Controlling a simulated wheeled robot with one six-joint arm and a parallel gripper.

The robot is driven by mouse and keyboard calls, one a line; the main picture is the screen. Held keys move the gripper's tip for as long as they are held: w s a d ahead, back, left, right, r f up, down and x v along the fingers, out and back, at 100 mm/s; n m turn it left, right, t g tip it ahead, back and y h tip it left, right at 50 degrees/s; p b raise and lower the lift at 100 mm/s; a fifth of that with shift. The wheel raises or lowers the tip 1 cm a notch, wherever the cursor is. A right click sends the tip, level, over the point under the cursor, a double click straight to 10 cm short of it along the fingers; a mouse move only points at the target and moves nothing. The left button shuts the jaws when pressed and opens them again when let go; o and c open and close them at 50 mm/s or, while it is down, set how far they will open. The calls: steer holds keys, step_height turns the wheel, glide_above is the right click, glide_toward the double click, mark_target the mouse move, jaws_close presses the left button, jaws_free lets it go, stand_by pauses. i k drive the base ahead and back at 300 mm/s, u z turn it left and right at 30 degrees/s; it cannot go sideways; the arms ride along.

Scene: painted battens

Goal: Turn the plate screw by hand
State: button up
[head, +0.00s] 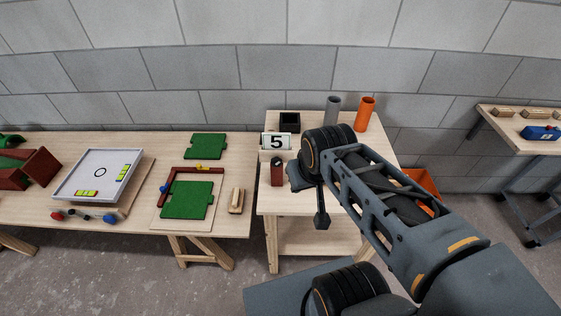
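A white plate (276,142) with a black 5 stands upright on the small wooden workbench (285,203). I cannot make out a screw on it at this size. My gripper (321,221) is just right of and nearer than the plate, over the bench's front part. It is seen from behind and partly covered by my own wrist, so its fingers cannot be told apart. I see nothing held in it. My arm hides much of the bench's right side.
A dark red block (277,173) stands before the plate. A black box (289,122), a grey tube (333,109) and an orange tube (365,113) stand behind. An orange bin (424,182) is at right. The long table (130,144) at left holds green panels and a white tray.

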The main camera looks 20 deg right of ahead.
mark_target(276, 161)
steer(key=u, duration=0.4)
steer(key=k, duration=1.05)
steer(key=u, duration=0.4)
steer(key=i, duration=0.65)
steer(key=u, duration=0.55)
